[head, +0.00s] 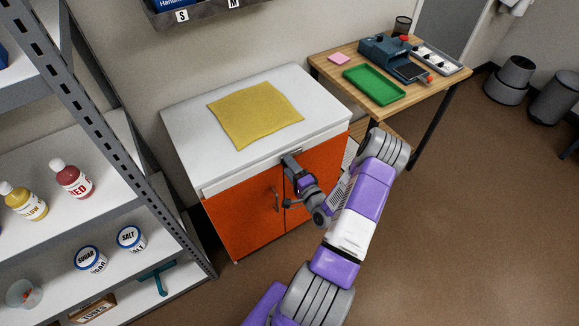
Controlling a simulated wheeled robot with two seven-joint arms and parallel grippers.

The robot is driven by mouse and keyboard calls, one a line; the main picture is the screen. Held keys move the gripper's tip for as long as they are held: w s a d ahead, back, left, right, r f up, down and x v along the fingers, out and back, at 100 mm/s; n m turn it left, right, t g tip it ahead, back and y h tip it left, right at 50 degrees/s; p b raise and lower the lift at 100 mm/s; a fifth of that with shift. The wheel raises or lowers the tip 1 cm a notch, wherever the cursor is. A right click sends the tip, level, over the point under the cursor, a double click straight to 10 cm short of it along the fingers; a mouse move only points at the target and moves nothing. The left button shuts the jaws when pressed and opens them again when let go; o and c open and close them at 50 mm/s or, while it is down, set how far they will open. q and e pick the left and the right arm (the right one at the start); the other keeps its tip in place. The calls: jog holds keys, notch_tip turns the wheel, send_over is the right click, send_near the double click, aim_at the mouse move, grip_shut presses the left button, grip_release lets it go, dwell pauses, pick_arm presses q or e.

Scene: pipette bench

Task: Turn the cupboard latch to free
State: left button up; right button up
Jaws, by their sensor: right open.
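The cupboard (240,218) has orange doors and a white top, and it stands against the wall in the middle of the head view. A bar handle (275,198) is on its left door. A small metal piece (297,151) shows on the white rail above the doors; I cannot tell if it is the latch. My right gripper (291,177) is open in front of the upper part of the doors, near where they meet, and hides part of the right door. I cannot tell if it touches anything. My left gripper is out of view.
A yellow cloth (255,113) lies on the cupboard top. A metal shelf (150,215) with bottles and jars stands close on the left. A wooden table (345,63) with a green tray (373,85) stands at the back right. The brown floor (480,220) on the right is clear.

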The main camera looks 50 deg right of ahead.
jog(key=p+v, duration=0.1)
jog(key=v, duration=0.6)
jog(key=shift+w, duration=0.1)
